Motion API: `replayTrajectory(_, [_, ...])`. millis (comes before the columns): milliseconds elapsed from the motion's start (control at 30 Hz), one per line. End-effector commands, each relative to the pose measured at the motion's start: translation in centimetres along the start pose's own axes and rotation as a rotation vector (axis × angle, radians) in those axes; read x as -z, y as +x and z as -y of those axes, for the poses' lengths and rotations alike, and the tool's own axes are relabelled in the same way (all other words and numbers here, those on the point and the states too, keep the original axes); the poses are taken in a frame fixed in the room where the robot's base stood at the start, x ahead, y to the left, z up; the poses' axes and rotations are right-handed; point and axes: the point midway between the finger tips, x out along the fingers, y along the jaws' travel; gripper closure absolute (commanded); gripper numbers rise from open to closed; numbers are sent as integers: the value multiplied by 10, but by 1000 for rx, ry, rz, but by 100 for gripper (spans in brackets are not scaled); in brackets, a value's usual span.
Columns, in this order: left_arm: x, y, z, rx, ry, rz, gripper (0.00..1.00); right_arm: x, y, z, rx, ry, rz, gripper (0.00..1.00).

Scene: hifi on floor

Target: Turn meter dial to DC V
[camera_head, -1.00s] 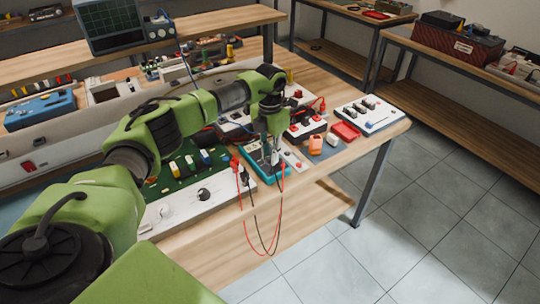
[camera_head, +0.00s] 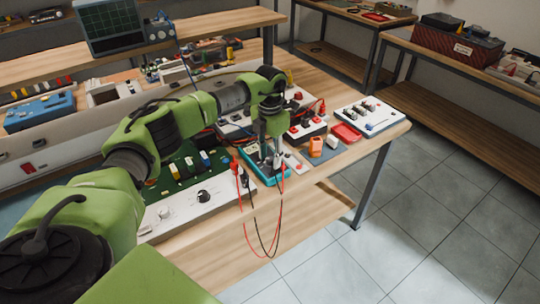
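The meter (camera_head: 262,178) is a teal-edged box lying on the workbench near its front edge. Red and black leads run from it and hang over the edge. My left arm reaches in from the left, and my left gripper (camera_head: 272,148) points down over the meter, covering much of its face. The fingers are at or just above the face; I cannot tell whether they touch the dial, which is hidden. Whether the fingers are open or closed is too small to tell. My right gripper is not in view.
A white panel with a black knob (camera_head: 204,196) lies left of the meter, in front of a green circuit board (camera_head: 178,176). Orange (camera_head: 316,146) and red (camera_head: 346,132) parts and a white switch board (camera_head: 368,118) are to the right. Floor is clear beyond the bench.

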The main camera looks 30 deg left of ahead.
Motion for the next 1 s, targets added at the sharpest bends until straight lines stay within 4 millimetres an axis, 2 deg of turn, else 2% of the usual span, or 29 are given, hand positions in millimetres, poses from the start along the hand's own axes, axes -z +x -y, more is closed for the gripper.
replayTrajectory(167, [-1,-10,0,0,0,2,65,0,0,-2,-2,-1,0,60])
replayTrajectory(267, [-1,-26,0,-1,1,3,65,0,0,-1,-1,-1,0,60])
replayTrajectory(500, [-1,-78,0,0,0,4,65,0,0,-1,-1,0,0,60])
replayTrajectory(700, [-1,-109,0,0,0,2,65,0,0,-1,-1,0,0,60])
replayTrajectory(1000, [0,-120,0,0,0,-1,65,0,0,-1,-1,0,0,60])
